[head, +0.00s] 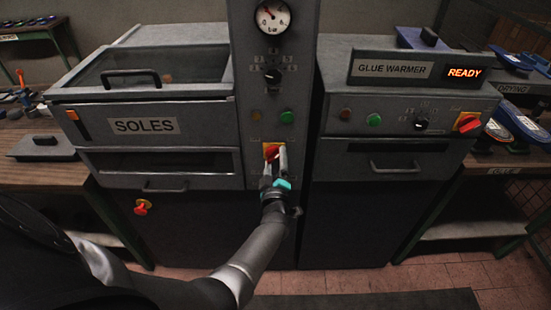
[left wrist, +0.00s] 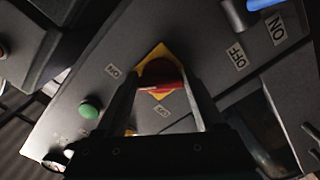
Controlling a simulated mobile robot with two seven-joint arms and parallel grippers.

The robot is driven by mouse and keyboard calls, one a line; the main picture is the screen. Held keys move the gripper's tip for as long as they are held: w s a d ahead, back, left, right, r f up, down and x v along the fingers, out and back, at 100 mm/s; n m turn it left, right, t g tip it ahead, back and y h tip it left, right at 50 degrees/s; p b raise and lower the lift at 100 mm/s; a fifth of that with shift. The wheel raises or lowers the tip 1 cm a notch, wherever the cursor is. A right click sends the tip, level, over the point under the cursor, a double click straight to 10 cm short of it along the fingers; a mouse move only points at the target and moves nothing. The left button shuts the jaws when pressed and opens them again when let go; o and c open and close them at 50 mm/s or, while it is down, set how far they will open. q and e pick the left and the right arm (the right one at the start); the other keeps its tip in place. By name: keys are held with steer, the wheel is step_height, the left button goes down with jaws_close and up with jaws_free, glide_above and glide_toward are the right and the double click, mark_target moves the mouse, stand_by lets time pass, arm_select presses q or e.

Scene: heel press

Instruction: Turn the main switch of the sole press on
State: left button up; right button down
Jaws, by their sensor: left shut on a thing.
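The main switch (head: 271,150) is a red knob on a yellow plate, low on the grey middle column of the press. The left wrist view shows its red knob (left wrist: 160,72) close up, with the yellow plate behind it and small labels beside it that I cannot read surely. My left gripper (head: 276,158) reaches up to the switch from below. Its two fingers lie one on each side of the red knob and are shut on it. The fingers hide part of the knob and plate. My right gripper is not in view.
Above the switch are a green button (head: 287,117), a selector knob (head: 272,76) and a gauge (head: 272,16). The SOLES drawer unit (head: 205,125) is at left. The glue warmer (head: 460,100), with a lit READY sign and its own red switch (head: 467,122), is at right.

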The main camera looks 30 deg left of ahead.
arm_select(q)
steer(key=shift+m, duration=0.9)
steer(key=o, duration=1.4)
steer(key=shift+s, duration=0.1)
steer(key=p+v, duration=0.6)
steer(key=v, duration=0.9)
steer(key=shift+s, duration=0.1)
steer(key=shift+f, duration=0.15)
